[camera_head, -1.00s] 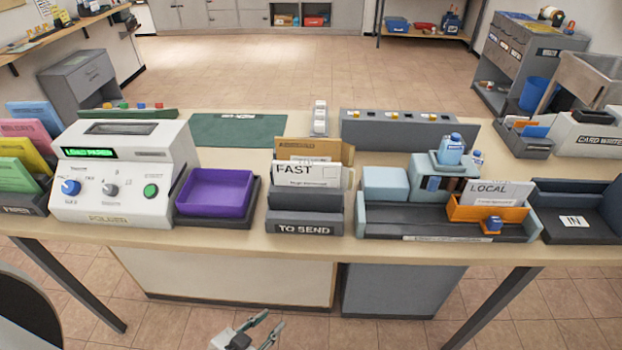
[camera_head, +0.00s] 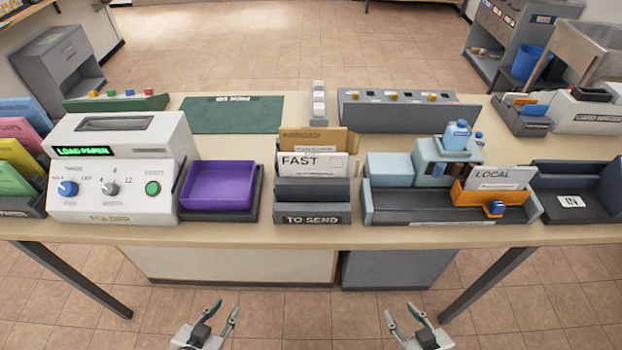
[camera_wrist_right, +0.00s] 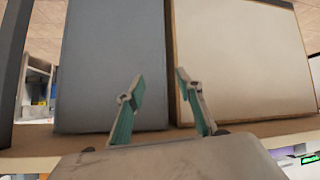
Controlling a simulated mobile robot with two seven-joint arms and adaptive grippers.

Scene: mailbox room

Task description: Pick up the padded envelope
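A tan-brown envelope (camera_head: 318,140) stands upright in the rack marked TO SEND (camera_head: 312,217), behind a white card marked FAST; whether it is the padded envelope I cannot tell. Its lower part is hidden. My left gripper (camera_head: 224,307) is open and empty, low in the head view, in front of the table's near edge. My right gripper (camera_head: 400,310) is open and empty at about the same height, further right. In the right wrist view its open fingers (camera_wrist_right: 159,80) have nothing between them. Both grippers are well apart from the rack.
The table (camera_head: 270,237) also bears a white folder machine (camera_head: 120,195), a purple tray (camera_head: 217,185), a blue-grey organizer (camera_head: 450,215) with an orange LOCAL box, and a dark IN tray (camera_head: 575,215). A green mat (camera_head: 230,115) lies behind. Floor in front is free.

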